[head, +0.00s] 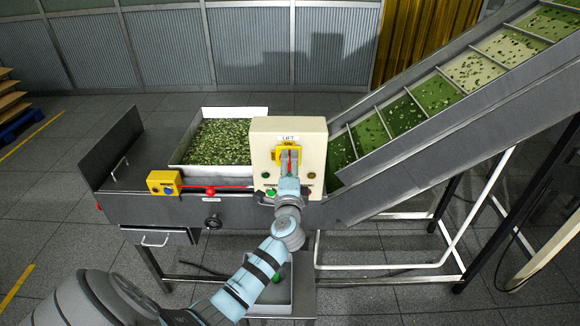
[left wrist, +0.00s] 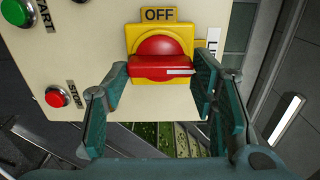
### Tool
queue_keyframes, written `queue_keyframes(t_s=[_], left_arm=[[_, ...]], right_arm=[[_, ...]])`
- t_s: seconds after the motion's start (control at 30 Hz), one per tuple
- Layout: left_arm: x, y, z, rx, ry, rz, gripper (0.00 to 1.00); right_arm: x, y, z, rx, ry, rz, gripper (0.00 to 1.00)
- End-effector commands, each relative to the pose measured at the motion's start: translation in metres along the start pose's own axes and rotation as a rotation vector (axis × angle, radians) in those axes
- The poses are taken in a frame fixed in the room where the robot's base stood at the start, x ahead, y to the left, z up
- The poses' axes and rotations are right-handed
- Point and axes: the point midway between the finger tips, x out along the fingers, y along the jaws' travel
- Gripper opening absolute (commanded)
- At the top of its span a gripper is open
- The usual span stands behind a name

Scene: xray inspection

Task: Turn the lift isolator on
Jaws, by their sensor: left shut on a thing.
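The lift isolator is a red rotary handle on a yellow plate (head: 278,155), on the cream control box (head: 262,135) under a LIFT label (head: 289,138). In the left wrist view the red handle (left wrist: 160,66) lies level, across the picture, with an OFF label (left wrist: 159,14) above it. The white mark on the handle points right, toward the LIFT label side, not at OFF. My left gripper (head: 289,160) is at the handle, its fingers (left wrist: 160,78) shut on the handle's two ends. The right finger hides part of the plate. My right gripper is out of view.
Green START (left wrist: 15,12) and red STOP (left wrist: 57,96) buttons sit on the same box. A yellow box with a button (head: 163,183) and a hopper of green pieces (head: 218,142) are to the left. An inclined conveyor (head: 440,110) rises to the right.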

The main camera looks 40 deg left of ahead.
Motion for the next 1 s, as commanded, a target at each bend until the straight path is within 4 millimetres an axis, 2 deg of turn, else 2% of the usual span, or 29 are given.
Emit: queue_keyframes(t_s=[0.27, 0.3, 0.4, 0.77, 0.87, 1.0], left_arm=[[0.000, 0.001, 0.000, 0.003, 0.000, 0.001, 0.24], [0.000, 0.001, 0.000, 0.003, 0.000, 0.001, 0.55], [0.000, 0.001, 0.000, 0.002, 0.000, 0.001, 0.71], [-0.003, 0.001, 0.000, 0.001, 0.000, 0.000, 0.72], [-0.017, 0.002, 0.000, 0.001, 0.000, 0.002, 0.72], [-0.054, 0.002, -0.001, -0.002, 0.001, 0.004, 0.72]], right_arm=[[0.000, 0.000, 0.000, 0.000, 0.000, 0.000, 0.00], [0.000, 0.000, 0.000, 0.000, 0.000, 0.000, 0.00], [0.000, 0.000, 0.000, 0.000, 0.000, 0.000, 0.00], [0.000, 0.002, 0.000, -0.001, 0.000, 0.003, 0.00], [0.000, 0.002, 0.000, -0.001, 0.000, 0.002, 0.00], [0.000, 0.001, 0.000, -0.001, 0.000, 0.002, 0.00]])
